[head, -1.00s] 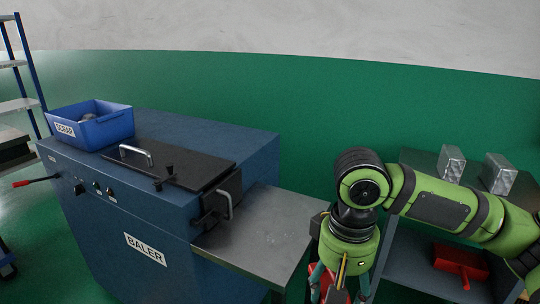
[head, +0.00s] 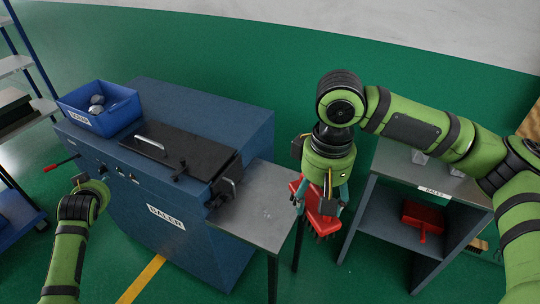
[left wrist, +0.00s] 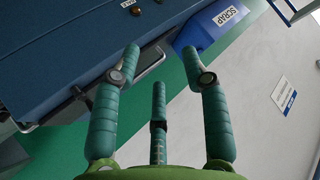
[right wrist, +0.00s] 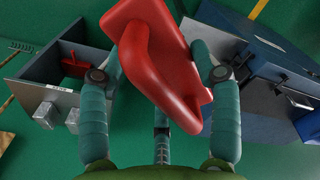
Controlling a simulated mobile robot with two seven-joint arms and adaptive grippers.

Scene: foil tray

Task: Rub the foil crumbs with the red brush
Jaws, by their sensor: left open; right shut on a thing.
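The red brush (head: 320,222) has dark bristles pointing down. It hangs between the metal table and the shelf unit, above the floor. My right gripper (head: 322,195) is shut on it; in the right wrist view the red brush (right wrist: 152,50) lies between the fingers, its looped handle towards me. My left gripper (head: 80,182) is by the front of the baler, small and partly hidden in the head view. In the left wrist view my left gripper (left wrist: 165,62) is open and empty. I cannot make out foil crumbs in any view.
The blue baler (head: 205,108) has a black lid and a metal side table (head: 262,205). A blue scrap bin (head: 112,118) with grey lumps sits on it. A shelf unit (head: 385,215) at right holds a red dustpan-like thing (head: 422,217) and foil blocks (right wrist: 46,115).

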